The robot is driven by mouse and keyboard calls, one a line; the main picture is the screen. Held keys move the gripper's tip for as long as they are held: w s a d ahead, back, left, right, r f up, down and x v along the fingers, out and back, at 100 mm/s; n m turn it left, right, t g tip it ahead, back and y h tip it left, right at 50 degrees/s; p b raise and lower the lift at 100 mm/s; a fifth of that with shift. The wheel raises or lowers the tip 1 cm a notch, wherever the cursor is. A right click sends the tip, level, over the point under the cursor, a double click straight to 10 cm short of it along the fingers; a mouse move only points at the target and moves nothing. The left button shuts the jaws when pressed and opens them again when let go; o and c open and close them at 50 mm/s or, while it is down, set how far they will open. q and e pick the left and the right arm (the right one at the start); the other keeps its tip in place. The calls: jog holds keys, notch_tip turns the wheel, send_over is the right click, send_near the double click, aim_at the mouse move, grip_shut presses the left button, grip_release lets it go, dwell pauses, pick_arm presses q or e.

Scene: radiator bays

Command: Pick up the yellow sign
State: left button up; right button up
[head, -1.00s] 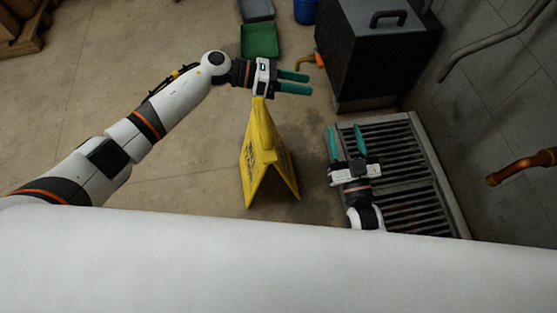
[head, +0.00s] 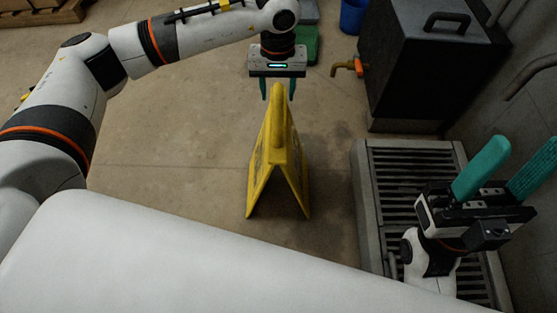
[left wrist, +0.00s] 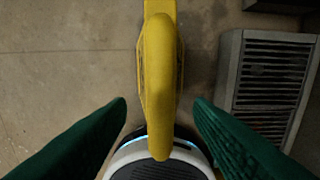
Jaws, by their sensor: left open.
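The yellow sign (head: 278,160) stands upright on the floor as a folded A-frame, in the middle of the head view. My left gripper (head: 278,97) is open and points down over the sign's top. In the left wrist view the sign's top handle (left wrist: 161,90) lies between the two green fingers (left wrist: 160,112), with a gap on each side. My right gripper (head: 510,178) is open and empty, over the grate at the right of the head view.
A metal floor grate (head: 400,185) lies right of the sign. A dark box with a handle (head: 415,70) stands behind it, beside a brass tap (head: 347,68). A green tray (head: 306,47) and a blue bucket (head: 353,15) are at the back. The floor left of the sign is clear.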

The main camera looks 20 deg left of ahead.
aim_at(278, 103)
pick_arm(q)
notch_tip(278, 103, down, 6)
jog(key=b, duration=0.2)
jog(key=shift+r+b, duration=0.1)
jog(key=shift+b, duration=0.2)
grip_shut()
jog(key=shift+r, duration=0.1)
dwell(1.0)
